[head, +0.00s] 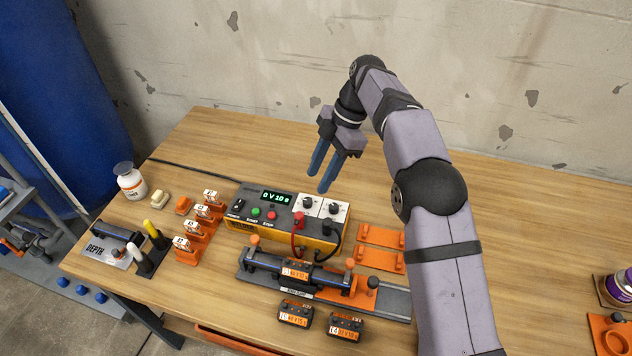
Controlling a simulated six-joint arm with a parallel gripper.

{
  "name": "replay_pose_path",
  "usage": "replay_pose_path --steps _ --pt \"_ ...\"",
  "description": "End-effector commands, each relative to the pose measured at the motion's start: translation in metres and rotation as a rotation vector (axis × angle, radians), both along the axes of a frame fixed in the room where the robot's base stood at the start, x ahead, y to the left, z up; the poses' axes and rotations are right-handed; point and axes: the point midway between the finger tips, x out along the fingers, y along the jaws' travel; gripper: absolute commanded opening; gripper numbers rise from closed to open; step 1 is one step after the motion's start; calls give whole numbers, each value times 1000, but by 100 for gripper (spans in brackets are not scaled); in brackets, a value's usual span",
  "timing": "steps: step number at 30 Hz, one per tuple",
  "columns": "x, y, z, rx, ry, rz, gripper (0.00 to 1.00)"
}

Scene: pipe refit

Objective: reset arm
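My gripper (324,176) hangs in the air above the back of the wooden table (520,230), pointing down. Its two blue fingers are apart and nothing shows between them. In the picture its tips are just above the back edge of the yellow and grey control box (270,233), with no contact that I can make out. My arm reaches in from the lower right, bends high near the wall and comes down to the gripper.
A clamp rig (330,280) holding a dark pipe lies before the box. Two small black units (295,313) sit in front. Orange holders (207,213), a white bottle (130,181) and a depth gauge (105,250) stand left. A purple container (618,285) is far right. The back right tabletop is clear.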

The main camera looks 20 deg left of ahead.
Motion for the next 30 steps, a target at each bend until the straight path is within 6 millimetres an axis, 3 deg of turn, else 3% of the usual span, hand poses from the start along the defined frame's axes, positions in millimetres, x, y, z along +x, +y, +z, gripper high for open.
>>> replay_pose_path --steps 20,26,30 --pt "2 -6 7 -9 3 -28 38" --pt "2 -34 15 -72 30 -222 38" --pt "-3 -70 22 -147 60 -467 38"
